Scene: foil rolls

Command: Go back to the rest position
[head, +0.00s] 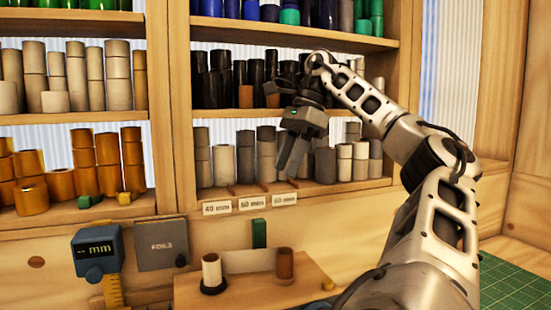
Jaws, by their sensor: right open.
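My right arm comes in from the right and reaches up to the shelves. My right gripper (290,160) points down in front of the grey rolls (266,150) on the lower middle shelf. Its jaws are open, with no roll seen between them. It hides part of the rolls behind it. My left gripper is out of view.
Shelves (340,40) hold several foil rolls; labels (252,203) line the lower edge. Below, a wooden board (240,292) carries a pale roll (211,268) and a brown roll (284,263). A gauge (97,252) stands left; a green mat (515,285) lies right.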

